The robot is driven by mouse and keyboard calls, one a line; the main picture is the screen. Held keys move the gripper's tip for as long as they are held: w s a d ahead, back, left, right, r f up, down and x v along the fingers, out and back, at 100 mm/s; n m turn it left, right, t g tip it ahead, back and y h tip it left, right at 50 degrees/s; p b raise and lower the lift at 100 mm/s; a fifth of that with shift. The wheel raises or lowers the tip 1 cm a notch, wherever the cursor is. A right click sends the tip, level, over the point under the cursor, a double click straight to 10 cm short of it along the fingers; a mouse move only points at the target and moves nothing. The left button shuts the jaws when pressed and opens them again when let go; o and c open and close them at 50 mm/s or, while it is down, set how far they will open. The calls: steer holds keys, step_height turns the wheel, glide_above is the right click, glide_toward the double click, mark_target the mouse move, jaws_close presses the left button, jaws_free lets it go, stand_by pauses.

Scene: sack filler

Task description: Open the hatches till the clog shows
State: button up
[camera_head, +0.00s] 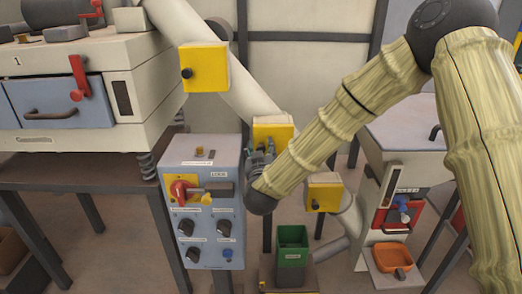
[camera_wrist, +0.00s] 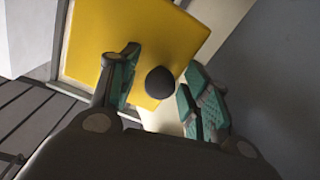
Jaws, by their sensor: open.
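Three yellow hatches with dark knobs sit along a pale slanting pipe (camera_head: 249,98): an upper hatch (camera_head: 208,66), a middle hatch (camera_head: 270,130) and a lower hatch (camera_head: 324,194). My gripper (camera_head: 264,147) is at the middle hatch, partly hidden by my own arm. In the wrist view, the middle hatch (camera_wrist: 190,38) fills the top centre. Its dark round knob (camera_wrist: 160,83) shows between my open fingers, with space visible beside it. I cannot tell whether the fingers touch the knob or whether any hatch stands ajar. No clog shows.
A blue-grey control panel (camera_head: 205,165) with a red handle and several knobs stands left of my gripper. A green bin (camera_head: 291,252) stands below. A cream machine with a blue drawer (camera_head: 55,100) is at left. At right, a cream unit holds an orange tray (camera_head: 393,257).

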jaws_close()
